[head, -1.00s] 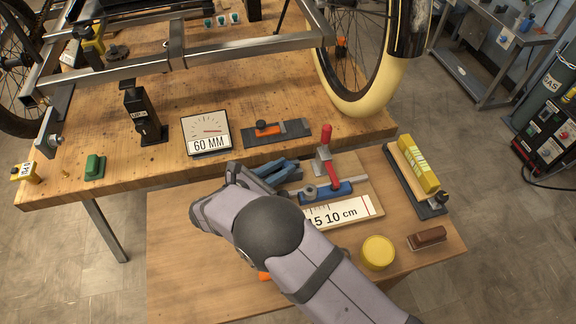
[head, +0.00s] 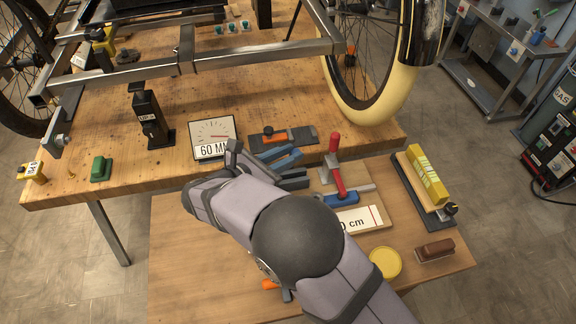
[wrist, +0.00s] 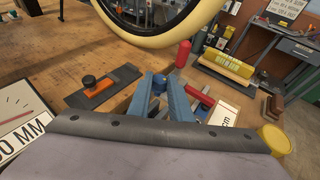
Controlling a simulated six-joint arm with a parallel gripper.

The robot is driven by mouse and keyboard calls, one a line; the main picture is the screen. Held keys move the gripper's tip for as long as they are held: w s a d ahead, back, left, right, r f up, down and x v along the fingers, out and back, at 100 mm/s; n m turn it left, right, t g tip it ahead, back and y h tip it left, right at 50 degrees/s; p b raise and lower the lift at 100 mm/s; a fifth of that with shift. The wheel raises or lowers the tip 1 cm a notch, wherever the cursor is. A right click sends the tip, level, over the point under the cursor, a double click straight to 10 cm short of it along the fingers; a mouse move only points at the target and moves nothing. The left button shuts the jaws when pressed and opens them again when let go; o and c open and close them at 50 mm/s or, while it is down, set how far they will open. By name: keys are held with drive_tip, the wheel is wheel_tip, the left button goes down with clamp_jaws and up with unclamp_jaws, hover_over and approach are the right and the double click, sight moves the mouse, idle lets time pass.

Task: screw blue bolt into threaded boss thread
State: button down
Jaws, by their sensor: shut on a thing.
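My gripper (wrist: 160,92) shows in the wrist view as two blue fingers, shut on the blue bolt (wrist: 159,84). The bolt's round blue end shows between the fingertips; the rest of it is hidden. In the head view my gripper (head: 298,167) is over the back of the small front table, left of the red-handled clamp, and the bolt cannot be made out. The trike frame (head: 130,72) stands on the large bench. A small grey round fitting (head: 62,140) is on its left end; I cannot tell whether this is the threaded boss.
A 60 MM gauge (head: 211,140) and an orange-and-black tool (head: 275,136) lie near the bench edge. The red-handled clamp (head: 335,165) stands right of my gripper. A yellow block (head: 427,175), yellow tin (head: 385,262) and brown brush (head: 434,250) are at right.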

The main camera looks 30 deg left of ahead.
wheel_tip(320, 180, up, 5)
drive_tip(key=s+d, duration=0.1)
drive_tip(key=s, duration=0.1)
drive_tip(key=s+d+f, duration=0.1)
drive_tip(key=d+f, duration=0.2)
drive_tip(key=d, duration=0.4)
drive_tip(key=shift+s+d+m+h+p, duration=0.25)
drive_tip(key=shift+d+m+h+p, duration=0.05)
drive_tip(key=shift+d+h, duration=0.1)
drive_tip(key=shift+a+f+b, duration=0.1)
drive_tip(key=shift+f+b, duration=1.5)
drive_tip(key=shift+f, duration=1.3)
drive_tip(key=shift+p, duration=0.55)
